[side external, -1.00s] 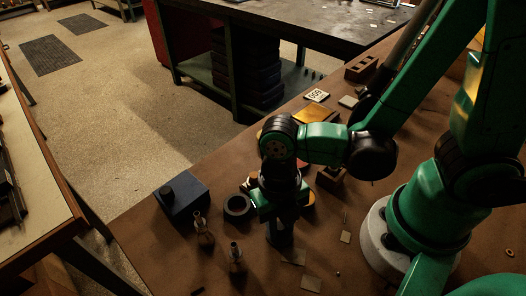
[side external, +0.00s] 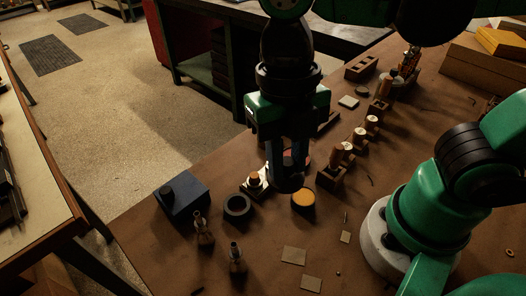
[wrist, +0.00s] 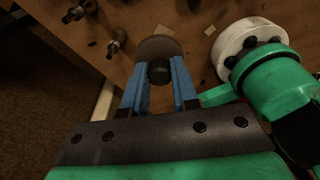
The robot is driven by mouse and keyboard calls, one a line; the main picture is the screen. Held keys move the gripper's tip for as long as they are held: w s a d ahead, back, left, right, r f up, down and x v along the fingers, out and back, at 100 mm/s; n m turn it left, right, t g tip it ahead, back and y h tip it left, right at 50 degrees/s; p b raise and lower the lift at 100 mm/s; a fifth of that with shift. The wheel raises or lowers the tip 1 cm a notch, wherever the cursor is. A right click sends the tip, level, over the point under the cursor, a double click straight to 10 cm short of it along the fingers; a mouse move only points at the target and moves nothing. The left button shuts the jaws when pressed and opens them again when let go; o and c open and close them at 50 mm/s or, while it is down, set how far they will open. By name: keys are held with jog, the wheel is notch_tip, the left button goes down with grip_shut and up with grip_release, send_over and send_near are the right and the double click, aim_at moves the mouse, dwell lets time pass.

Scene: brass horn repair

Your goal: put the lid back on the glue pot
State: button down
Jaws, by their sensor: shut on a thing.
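My gripper (side external: 287,176) points down over the bench, its blue fingers closed on the dark knob (wrist: 159,73) of a round lid. The lid's disc (wrist: 158,46) shows beyond the fingertips in the wrist view, and its dark round shape (side external: 286,185) shows under the fingers in the side view. A short round pot with an amber top surface (side external: 303,196), which looks like the open glue pot, stands just right of the lid in the side view. The lid looks held above the bench, apart from the pot; the exact height is hard to tell.
A dark ring (side external: 237,206) and a dark blue block with a knob (side external: 181,200) lie to the left. Two brass mouthpiece-like parts (side external: 204,230) stand in front. Wooden blocks holding corked pieces (side external: 333,176) run back to the right. Flat tan squares (side external: 293,255) lie on the front bench.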

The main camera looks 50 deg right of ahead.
notch_tip(320, 180, up, 4)
jog(key=shift+r, duration=0.1)
jog(key=shift+w+d+f, duration=0.2)
jog(key=shift+d+f, duration=0.1)
send_over(305, 198)
notch_tip(305, 198, down, 10)
jog(key=shift+w+f, duration=0.15)
jog(key=shift+f, duration=1.4)
jog(key=shift+w+f, duration=0.1)
jog(key=shift+f, duration=1.4)
jog(key=shift+f, duration=0.15)
jog(key=shift+c, duration=0.6)
grip_release()
notch_tip(305, 198, up, 7)
